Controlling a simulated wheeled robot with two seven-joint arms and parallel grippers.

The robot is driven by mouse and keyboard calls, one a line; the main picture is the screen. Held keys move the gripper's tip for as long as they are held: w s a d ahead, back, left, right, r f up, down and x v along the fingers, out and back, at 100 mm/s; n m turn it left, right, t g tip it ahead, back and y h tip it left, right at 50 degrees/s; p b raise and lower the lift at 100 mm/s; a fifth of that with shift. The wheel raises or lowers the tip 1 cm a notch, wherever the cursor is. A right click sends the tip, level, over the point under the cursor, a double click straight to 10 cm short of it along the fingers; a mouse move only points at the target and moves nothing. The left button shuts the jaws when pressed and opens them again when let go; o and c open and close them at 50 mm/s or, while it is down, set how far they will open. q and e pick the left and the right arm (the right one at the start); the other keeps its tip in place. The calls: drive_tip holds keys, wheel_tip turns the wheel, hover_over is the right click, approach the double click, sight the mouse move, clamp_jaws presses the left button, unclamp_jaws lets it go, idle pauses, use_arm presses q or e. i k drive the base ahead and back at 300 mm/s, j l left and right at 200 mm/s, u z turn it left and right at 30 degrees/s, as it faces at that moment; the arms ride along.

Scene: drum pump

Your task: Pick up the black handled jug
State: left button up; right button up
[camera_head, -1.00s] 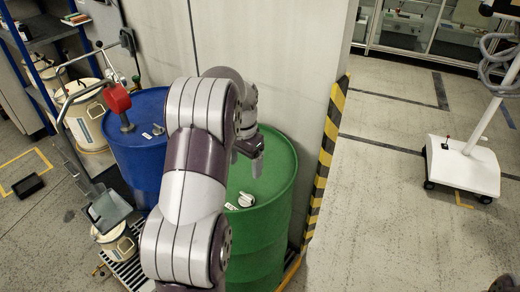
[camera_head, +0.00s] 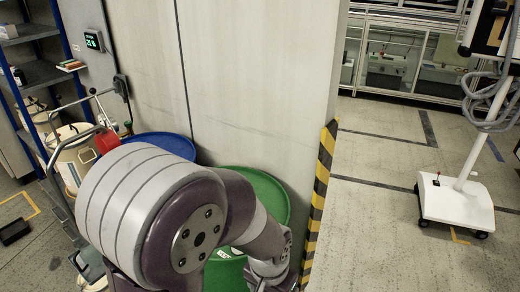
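I cannot clearly make out a black-handled jug. A dark grey, jug-like or scoop-like object (camera_head: 90,263) shows at the lower left, mostly cut off by my arm, so its handle cannot be told. My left arm fills the lower middle and bends down to the right over the green drum (camera_head: 268,186). Its wrist reaches the bottom edge, and the gripper's fingers are out of view. My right gripper is not in view.
A blue drum (camera_head: 165,141) stands behind my arm, with a red pump part (camera_head: 107,141) beside it. White buckets (camera_head: 75,150) and a shelf rack (camera_head: 35,75) are at left. A white wheeled stand (camera_head: 455,204) is at right.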

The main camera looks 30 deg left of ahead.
sight(90, 257)
drive_tip(key=u, duration=2.55)
drive_tip(key=z, duration=2.1)
drive_tip(key=k+j+z, duration=0.1)
drive_tip(key=z, duration=0.35)
drive_tip(key=k+j+z, duration=0.1)
drive_tip(key=z, duration=0.35)
drive_tip(key=k+j+z, duration=0.15)
drive_tip(key=z, duration=0.25)
drive_tip(key=k+j+z, duration=0.1)
drive_tip(key=z, duration=0.35)
drive_tip(key=k+z, duration=0.2)
drive_tip(key=z, duration=0.25)
drive_tip(key=k+l+z, duration=0.1)
drive_tip(key=z, duration=0.35)
drive_tip(key=k+j+z, duration=0.3)
drive_tip(key=k, duration=0.45)
drive_tip(key=k+z, duration=0.25)
drive_tip(key=k, duration=0.45)
drive_tip(key=k+u, duration=0.1)
drive_tip(key=u, duration=0.4)
drive_tip(key=k+u, duration=0.1)
drive_tip(key=u, duration=0.35)
drive_tip(key=j+u, duration=0.15)
drive_tip(key=u, duration=0.35)
drive_tip(key=k+j+u, duration=0.1)
drive_tip(key=u, duration=0.35)
drive_tip(key=j+u, duration=0.15)
drive_tip(key=u, duration=0.35)
drive_tip(key=k+j, duration=0.05)
